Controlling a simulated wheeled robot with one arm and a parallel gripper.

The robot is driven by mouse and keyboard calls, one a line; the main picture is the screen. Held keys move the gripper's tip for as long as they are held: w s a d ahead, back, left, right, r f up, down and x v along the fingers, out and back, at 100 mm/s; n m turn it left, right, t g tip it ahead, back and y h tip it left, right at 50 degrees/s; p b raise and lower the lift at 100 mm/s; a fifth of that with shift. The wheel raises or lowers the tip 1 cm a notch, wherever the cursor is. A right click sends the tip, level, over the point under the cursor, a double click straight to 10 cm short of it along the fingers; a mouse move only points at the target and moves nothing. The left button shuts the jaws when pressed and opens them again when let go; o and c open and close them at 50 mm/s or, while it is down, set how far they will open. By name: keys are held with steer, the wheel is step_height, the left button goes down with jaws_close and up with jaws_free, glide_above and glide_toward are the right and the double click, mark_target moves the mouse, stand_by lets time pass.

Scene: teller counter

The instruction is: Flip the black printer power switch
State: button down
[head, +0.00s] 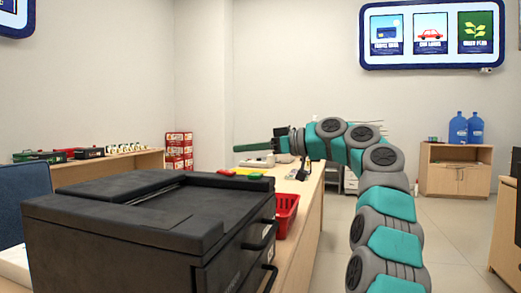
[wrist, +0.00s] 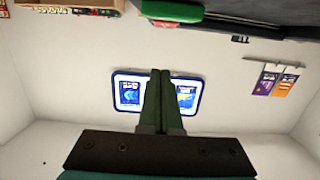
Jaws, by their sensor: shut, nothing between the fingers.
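A large black boxy machine, which looks like the printer (head: 125,235), fills the lower left of the head view, with handles on its right side. I cannot make out its power switch in the head view. My gripper (head: 237,147) is in the air above and beyond the machine, pointing left, with green fingers. In the wrist view my gripper (wrist: 160,72) shows its two dark fingers pressed together and empty. A dark surface (wrist: 270,22) crosses the top of that upside-down view; a small black piece (wrist: 240,39) sits at its edge, too small to identify.
A red basket (head: 287,214) stands beside the machine. Green (head: 255,177) and red (head: 227,172) pieces lie behind its top. Black items (head: 303,170) stand farther along the wooden counter. Blue water bottles (head: 466,128) stand on a far cabinet.

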mark_target(232, 172)
steer(key=a, duration=0.1)
steer(key=a+f, duration=0.1)
steer(key=w+a, duration=0.1)
steer(key=shift+f+b, duration=0.25)
steer(key=shift+b, duration=0.15)
steer(key=shift+a+f+b, duration=0.15)
steer(key=shift+f+b, duration=0.3)
steer(key=shift+f, duration=0.95)
steer(key=shift+w, duration=0.1)
steer(key=shift+a+h+p, duration=0.1)
steer(key=shift+h+p, duration=0.3)
steer(key=shift+p, duration=0.1)
steer(key=shift+f, duration=0.3)
steer(key=shift+r, duration=0.15)
